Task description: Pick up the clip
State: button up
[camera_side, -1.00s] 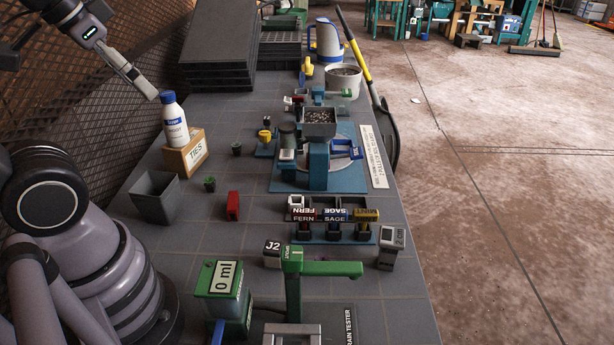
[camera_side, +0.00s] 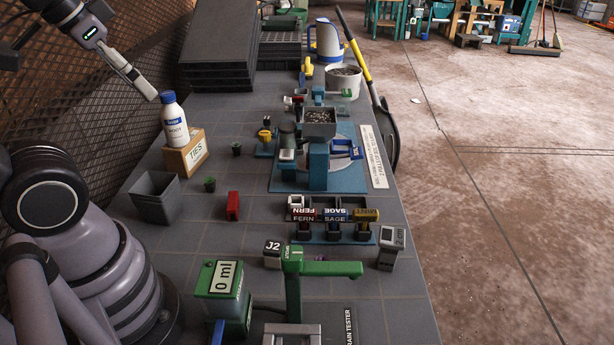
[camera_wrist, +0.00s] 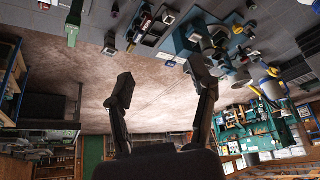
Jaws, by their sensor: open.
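My gripper (camera_side: 150,93) is at the upper left of the side view, raised above the bench beside the white bottle with the blue cap. In the wrist view its two dark fingers (camera_wrist: 163,78) are spread apart with nothing between them. I cannot tell for sure which small thing is the clip. A small green piece (camera_side: 209,184) and a small dark green piece (camera_side: 236,149) lie on the bench, away from my gripper. A small red block (camera_side: 233,206) stands nearer the front.
The white bottle (camera_side: 173,121) stands by the wooden TIES box (camera_side: 185,157), just under my gripper. A grey open bin (camera_side: 156,198) is in front. The blue mixer stand (camera_side: 318,166), a labelled FERN and SAGE rack (camera_side: 333,237) and stacked dark trays (camera_side: 217,45) also occupy the bench.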

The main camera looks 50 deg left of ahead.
jog(key=a+f+m+g+y, duration=0.2)
jog(key=a+f+g+y, duration=0.2)
jog(key=a+f+g, duration=0.2)
jog(key=m+t+y, duration=0.6)
jog(key=m+y, duration=0.4)
jog(key=m, duration=0.9)
send_over(231, 212)
jog(key=a, duration=0.2)
notch_tip(231, 212, down, 18)
jog(key=d+f+m+t+h, duration=0.1)
jog(key=f, duration=0.3)
jog(key=f+m+h, duration=0.1)
jog(key=f+m, duration=0.1)
jog(key=f, duration=0.1)
jog(key=d+f+m+t+h, duration=0.1)
jog(key=f, duration=0.3)
jog(key=shift+s+d+f+m+t, duration=0.3)
jog(key=shift+d+f, duration=0.05)
jog(key=shift+f, duration=0.7)
notch_tip(231, 212, down, 2)
jog(key=shift+f, duration=0.25)
jog(key=shift+w+a+f, duration=0.6)
jog(key=shift+a+f, duration=0.1)
jog(key=shift+a, duration=0.05)
jog(key=shift+w+a+f, duration=0.2)
jog(key=shift+w+a, duration=0.1)
jog(key=shift+a, duration=0.05)
jog(key=c, duration=0.9)
jog(key=shift+r, duration=0.1)
jog(key=shift+c, duration=0.2)
